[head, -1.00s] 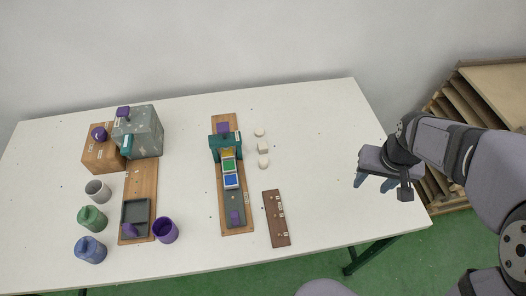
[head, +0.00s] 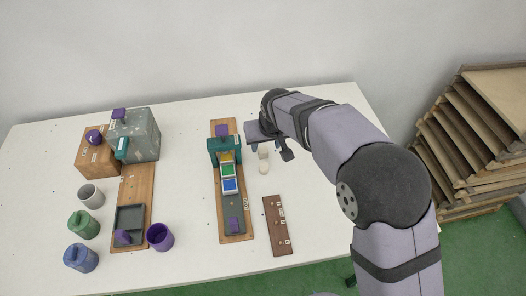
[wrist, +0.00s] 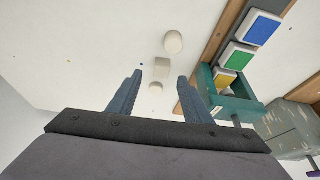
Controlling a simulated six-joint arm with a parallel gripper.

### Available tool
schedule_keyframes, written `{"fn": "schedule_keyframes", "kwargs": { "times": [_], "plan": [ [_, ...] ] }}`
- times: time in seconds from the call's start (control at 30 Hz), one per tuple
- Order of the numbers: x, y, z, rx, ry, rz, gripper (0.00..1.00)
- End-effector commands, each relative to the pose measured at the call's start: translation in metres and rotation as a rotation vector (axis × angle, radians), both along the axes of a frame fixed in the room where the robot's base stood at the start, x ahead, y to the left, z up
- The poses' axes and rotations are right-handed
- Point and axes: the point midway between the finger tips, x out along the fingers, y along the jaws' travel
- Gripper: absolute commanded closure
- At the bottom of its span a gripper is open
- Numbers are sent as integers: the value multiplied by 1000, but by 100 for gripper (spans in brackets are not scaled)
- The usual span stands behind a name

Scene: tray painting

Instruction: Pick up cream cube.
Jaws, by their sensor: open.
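The cream cube (wrist: 162,67) lies on the white table between two rounded cream pieces. In the wrist view it appears between and slightly beyond the tips of my open gripper (wrist: 160,76). One round cream piece (wrist: 173,42) lies farther from my gripper, and the other (wrist: 155,86) shows between the fingers. In the head view the cube (head: 263,153) is partly visible just below my gripper, with a round piece (head: 264,167) in front of it. My gripper is empty and above the table; the other round piece is hidden there by my arm.
Left of the cube stands a wooden board (head: 246,220) with a teal holder (head: 237,144) and coloured tiles (head: 229,171). A brown strip (head: 276,236) lies in front. Cups, a tray (head: 129,213) and boxes (head: 146,135) are at the left. Bare table lies between the boards.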

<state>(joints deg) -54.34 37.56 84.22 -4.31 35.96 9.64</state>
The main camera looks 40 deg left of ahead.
Motion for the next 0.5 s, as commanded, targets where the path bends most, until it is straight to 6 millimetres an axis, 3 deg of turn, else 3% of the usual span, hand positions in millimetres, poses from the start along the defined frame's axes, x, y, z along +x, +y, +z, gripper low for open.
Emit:
{"fn": "schedule_keyframes", "kwargs": {
  "times": [0.27, 0.5],
  "plan": [
    [2, 3, -7, -1, 0, 0, 55],
    [6, 12, -30, -2, 0, 1, 55]
  ]
}}
